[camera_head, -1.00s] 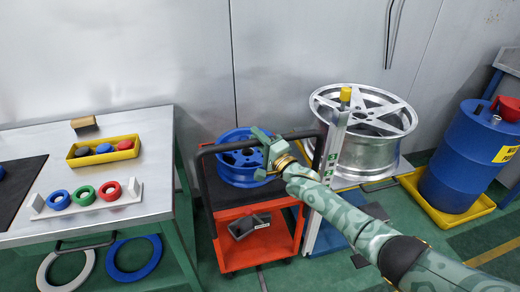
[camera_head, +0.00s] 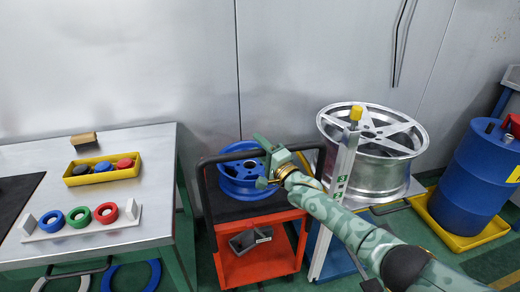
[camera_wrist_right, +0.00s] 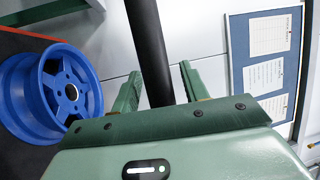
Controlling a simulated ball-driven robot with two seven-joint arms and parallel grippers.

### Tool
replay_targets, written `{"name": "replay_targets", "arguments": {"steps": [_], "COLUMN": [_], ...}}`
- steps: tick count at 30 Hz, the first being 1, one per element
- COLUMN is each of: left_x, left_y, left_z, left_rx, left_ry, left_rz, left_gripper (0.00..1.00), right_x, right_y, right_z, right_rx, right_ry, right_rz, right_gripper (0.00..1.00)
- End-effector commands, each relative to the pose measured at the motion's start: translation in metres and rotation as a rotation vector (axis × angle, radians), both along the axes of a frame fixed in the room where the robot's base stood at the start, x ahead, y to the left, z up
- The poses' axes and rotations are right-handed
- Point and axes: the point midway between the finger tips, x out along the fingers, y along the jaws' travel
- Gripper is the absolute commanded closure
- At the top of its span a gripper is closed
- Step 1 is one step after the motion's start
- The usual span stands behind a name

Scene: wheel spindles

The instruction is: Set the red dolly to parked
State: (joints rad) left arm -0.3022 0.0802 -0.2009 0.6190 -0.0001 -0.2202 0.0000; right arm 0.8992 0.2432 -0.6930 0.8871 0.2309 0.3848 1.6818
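The red dolly (camera_head: 262,262) stands on the floor right of the workbench. Its black push handle (camera_head: 215,158) rises around a black top deck that carries a blue wheel rim (camera_head: 232,188). My right gripper (camera_head: 268,162) is at the handle's crossbar, over the right side of the rim. In the right wrist view its two green fingers (camera_wrist_right: 160,85) stand apart, with the black bar (camera_wrist_right: 147,45) running between them in the picture. No firm grip on the bar shows. The blue rim (camera_wrist_right: 52,95) is at the left there. My left gripper is out of view.
A post with a yellow cap (camera_head: 356,113) stands right of the dolly, close to my right forearm. Behind it is a large silver wheel (camera_head: 380,170). A blue drum (camera_head: 475,180) is at the right. The workbench (camera_head: 150,160) holds coloured rings and a yellow tray (camera_head: 80,181).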

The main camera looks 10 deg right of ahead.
Motion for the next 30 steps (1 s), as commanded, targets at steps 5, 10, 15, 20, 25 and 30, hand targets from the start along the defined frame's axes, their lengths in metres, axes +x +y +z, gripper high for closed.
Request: {"name": "replay_targets", "arguments": {"steps": [5,10,15,20,25,30], "left_x": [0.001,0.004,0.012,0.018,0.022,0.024], "left_y": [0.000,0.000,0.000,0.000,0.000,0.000], "left_z": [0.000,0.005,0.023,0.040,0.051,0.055], "left_rx": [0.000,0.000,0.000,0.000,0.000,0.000], "left_ry": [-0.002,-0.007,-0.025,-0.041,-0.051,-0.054], "left_rz": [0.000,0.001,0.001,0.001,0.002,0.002], "left_gripper": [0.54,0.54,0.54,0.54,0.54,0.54], "right_x": [-0.001,-0.008,-0.039,-0.079,-0.115,-0.138], "right_y": [0.001,-0.002,-0.017,-0.035,-0.053,-0.063], "right_z": [-0.001,0.000,-0.003,-0.011,-0.021,-0.028], "right_rx": [0.001,0.001,-0.001,-0.001,0.000,0.001], "right_ry": [0.000,0.000,0.002,0.001,0.002,0.003], "right_rz": [0.002,0.002,0.002,0.003,0.002,0.002], "right_gripper": [0.56,0.56,0.56,0.56,0.56,0.56]}}
